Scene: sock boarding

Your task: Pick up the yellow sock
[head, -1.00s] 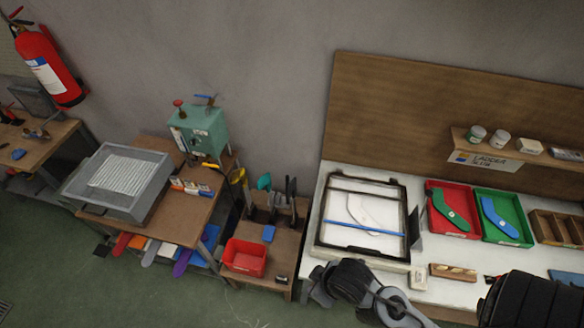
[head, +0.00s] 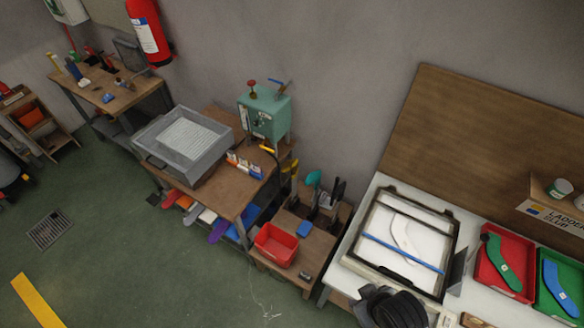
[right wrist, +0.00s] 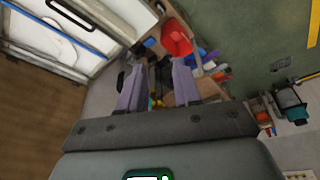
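I cannot make out a yellow sock for certain. A small yellow patch (head: 294,172) shows at the right edge of the brown table in the head view, too small to identify. Several sock-like flat pieces hang from the table's lower shelf: red, orange, white, a purple one (head: 218,230) and blue. My right gripper (right wrist: 160,64) is open and empty in the right wrist view, its two pale purple fingers apart, above the floor and low bench. My left gripper is not in view.
A brown table (head: 240,190) carries a grey tray (head: 150,140). A red bin (head: 262,243) stands on a low bench, and also shows in the right wrist view (right wrist: 176,38). A white bench with a framed screen (head: 455,215) and red tray (head: 482,262) is at right.

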